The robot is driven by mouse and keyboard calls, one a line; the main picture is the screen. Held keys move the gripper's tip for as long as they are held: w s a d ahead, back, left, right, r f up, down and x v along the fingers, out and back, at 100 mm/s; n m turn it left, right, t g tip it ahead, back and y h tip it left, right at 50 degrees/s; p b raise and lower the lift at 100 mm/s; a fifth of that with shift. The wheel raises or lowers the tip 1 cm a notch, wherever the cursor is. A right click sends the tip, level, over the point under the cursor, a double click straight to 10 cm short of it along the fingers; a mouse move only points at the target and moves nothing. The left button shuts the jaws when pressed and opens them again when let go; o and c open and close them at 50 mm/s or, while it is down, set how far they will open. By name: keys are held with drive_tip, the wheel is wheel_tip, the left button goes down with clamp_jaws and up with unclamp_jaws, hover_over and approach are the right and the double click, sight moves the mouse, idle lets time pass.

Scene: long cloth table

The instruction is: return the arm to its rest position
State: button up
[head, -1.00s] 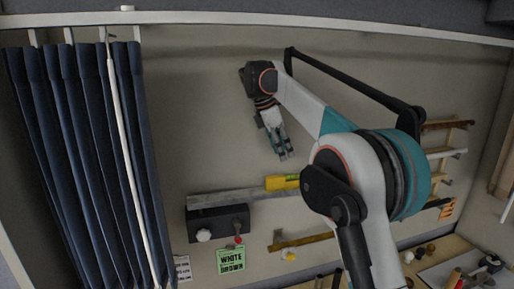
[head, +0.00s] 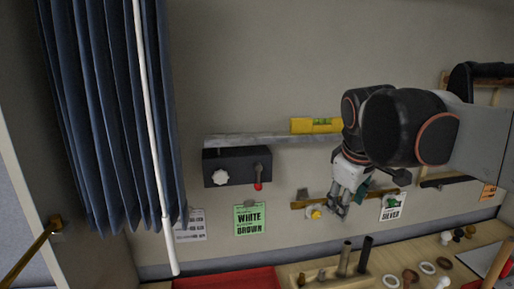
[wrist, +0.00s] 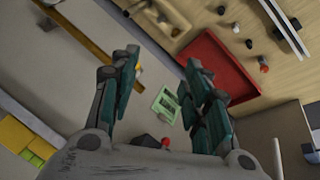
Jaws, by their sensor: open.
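My gripper (head: 343,203) is at the right of centre in the head view, below the dark joints of my arm, pointing down in front of the back wall. In the wrist view, its two teal-and-black fingers (wrist: 160,100) stand apart with nothing held between them. A green card (wrist: 166,104) on the wall shows beyond the gap. My arm reaches in from the right edge of the head view and hides part of the wall.
A dark blue curtain (head: 100,110) hangs at the left. Below are a red tray (head: 225,281) and a wooden holder with upright rods (head: 345,258).

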drive_tip(key=s+f+m+t+b, duration=0.1)
drive_tip(key=s+f+m+b, duration=0.2)
drive_tip(key=f, duration=1)
drive_tip(key=s+f+m+t+y+b, duration=0.1)
drive_tip(key=s+f+m+b, duration=0.3)
drive_tip(key=s+f, duration=0.9)
drive_tip(key=b, duration=0.3)
drive_tip(key=shift+s+m+t+b, duration=0.2)
drive_tip(key=shift+m+t+b, duration=0.1)
drive_tip(key=shift+b, duration=0.05)
